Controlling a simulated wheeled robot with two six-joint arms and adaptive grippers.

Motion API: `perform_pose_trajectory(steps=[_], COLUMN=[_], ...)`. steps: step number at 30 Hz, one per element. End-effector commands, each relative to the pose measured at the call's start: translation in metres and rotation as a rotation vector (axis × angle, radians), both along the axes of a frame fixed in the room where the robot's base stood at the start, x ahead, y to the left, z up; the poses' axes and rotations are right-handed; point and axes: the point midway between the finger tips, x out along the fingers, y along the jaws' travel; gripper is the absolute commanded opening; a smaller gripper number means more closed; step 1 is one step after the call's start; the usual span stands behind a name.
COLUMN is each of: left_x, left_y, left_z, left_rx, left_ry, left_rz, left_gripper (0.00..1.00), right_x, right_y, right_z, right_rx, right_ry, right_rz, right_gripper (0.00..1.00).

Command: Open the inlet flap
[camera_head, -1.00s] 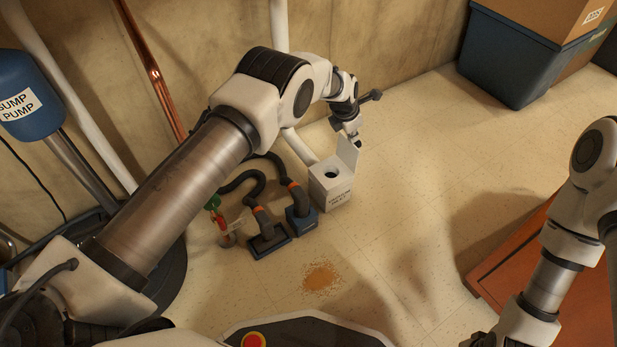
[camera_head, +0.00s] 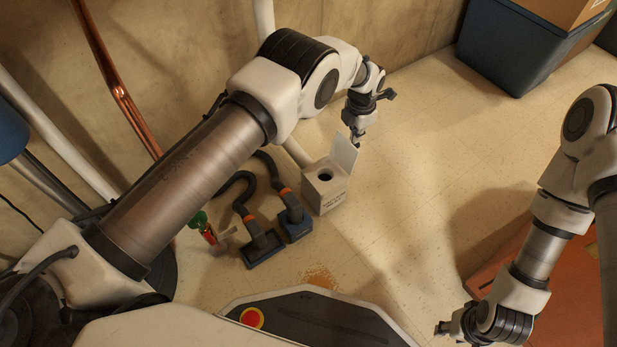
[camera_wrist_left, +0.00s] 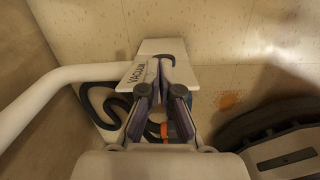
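The white vacuum inlet box (camera_head: 322,198) stands on the floor by the wall, with a dark round opening in its top. Its flap (camera_head: 345,153) stands raised on the far right side of the opening. My left gripper (camera_head: 357,141) is just behind the flap's upper edge; I cannot tell if they touch. In the left wrist view, its fingers (camera_wrist_left: 159,64) come together at the tips with nothing visible between them, in front of the white box with "VACUUM" lettering (camera_wrist_left: 138,72). My right gripper (camera_head: 441,328) is low at right, far from the box; its fingers are unclear.
Two dark hose nozzles (camera_head: 264,245) stand on the floor left of the box. A red and green item (camera_head: 205,230) is beside them. Spilled crumbs (camera_head: 319,275) lie in front. A blue bin (camera_head: 510,48) stands at the back right. The floor right of the box is clear.

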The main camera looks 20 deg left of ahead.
Motion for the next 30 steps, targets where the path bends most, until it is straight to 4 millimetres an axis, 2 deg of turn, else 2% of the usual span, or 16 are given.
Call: perform_pose_trajectory(steps=[5, 13, 20, 23, 27, 30], left_x=[0.0, 0.0, 0.0, 0.0, 0.0, 0.016], left_y=[-0.001, -0.001, -0.001, -0.001, -0.001, 0.005], left_z=[-0.002, 0.014, 0.016, 0.013, -0.006, -0.001], left_rx=[-0.003, -0.002, -0.002, -0.002, -0.001, -0.032], left_ry=[-0.001, -0.002, -0.002, -0.002, -0.001, -0.043], left_rz=[-0.001, -0.001, -0.001, -0.001, 0.0, 0.002], left_gripper=[0.0, 0.0, 0.0, 0.0, 0.0, 0.0], right_x=[0.0, 0.0, 0.0, 0.0, 0.0, 0.0], right_y=[0.0, 0.0, 0.0, 0.0, 0.0, 0.0], right_z=[0.0, 0.009, 0.009, 0.007, -0.006, -0.007], right_rx=[0.0, 0.0, 0.0, 0.0, 0.0, 0.0], right_ry=[0.0, 0.0, 0.0, 0.0, 0.0, 0.0], right_rz=[0.0, 0.0, 0.0, 0.0, 0.0, 0.0], right_gripper=[0.4, 0.4, 0.4, 0.4, 0.4, 0.4])
